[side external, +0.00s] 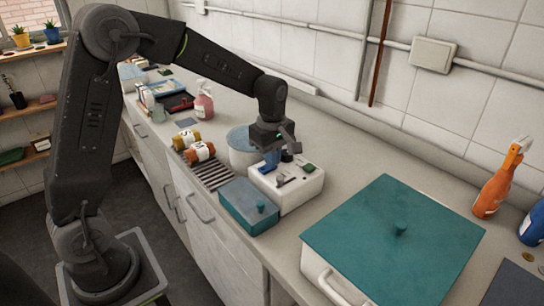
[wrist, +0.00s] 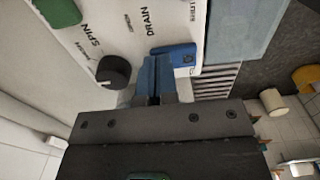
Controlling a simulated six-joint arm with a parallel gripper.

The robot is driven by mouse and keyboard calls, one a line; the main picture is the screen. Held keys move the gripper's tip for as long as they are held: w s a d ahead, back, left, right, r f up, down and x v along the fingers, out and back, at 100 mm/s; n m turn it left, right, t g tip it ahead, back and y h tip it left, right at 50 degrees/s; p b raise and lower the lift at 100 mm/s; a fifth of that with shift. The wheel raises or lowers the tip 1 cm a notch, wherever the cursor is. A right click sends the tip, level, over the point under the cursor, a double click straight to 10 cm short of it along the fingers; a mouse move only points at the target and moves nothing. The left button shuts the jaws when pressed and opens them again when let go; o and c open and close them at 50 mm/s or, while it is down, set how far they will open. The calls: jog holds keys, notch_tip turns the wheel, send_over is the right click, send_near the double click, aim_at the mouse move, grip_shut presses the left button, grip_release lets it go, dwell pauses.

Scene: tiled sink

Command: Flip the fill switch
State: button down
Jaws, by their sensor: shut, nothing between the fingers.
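The white control box (side external: 290,188) stands on the counter, and its top panel (wrist: 130,42) fills the upper left of the wrist view. It carries a blue switch (wrist: 178,54), a black knob (wrist: 113,70) and a green control (wrist: 58,10). The words SPIN and DRAIN are readable; I see no readable FILL label. My gripper (wrist: 157,77) is shut and empty. Its blue fingertips are right beside the blue switch and overlap its left end in the wrist view; contact is unclear. In the side view my gripper (side external: 272,157) points down over the box's back left part.
A teal-lidded box (side external: 248,205) sits in front of the control box, and a round grey-blue container (side external: 242,148) behind it. Jars (side external: 200,151) lie on a slatted rack (side external: 213,174) to the left. A large teal-lidded box (side external: 395,245) is at right; bare counter lies between.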

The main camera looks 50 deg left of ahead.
aim_at(267, 167)
jog(key=shift+f, duration=0.2)
dwell(0.3)
jog(key=shift+s, duration=0.15)
jog(key=shift+s+r, duration=0.35)
jog(key=shift+s, duration=0.2)
notch_tip(267, 167, up, 14)
dwell(0.6)
